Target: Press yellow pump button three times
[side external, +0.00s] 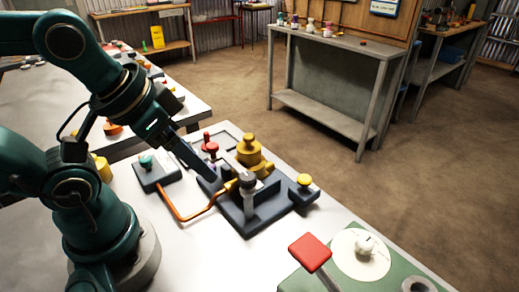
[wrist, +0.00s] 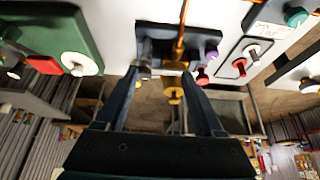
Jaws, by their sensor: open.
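In the side view, a round yellow button (side external: 304,180) stands on a short post at the right end of a dark pump base (side external: 277,205). A larger stepped yellow piece (side external: 249,150) stands behind the base, and a grey knob on a post (side external: 248,188) stands at its front. My gripper (side external: 208,174) points down at the left of the base, apart from the button. In the wrist view, my gripper (wrist: 160,73) is open, with nothing held between its fingers. A yellow part (wrist: 174,95) shows between them; I cannot tell which one it is.
An orange hose (side external: 185,214) curves from the base towards a teal button box (side external: 156,170). Red knobs (side external: 211,147) stand behind my gripper. A green panel with a red paddle (side external: 310,250) lies at the near right. White table is bare in front of the base.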

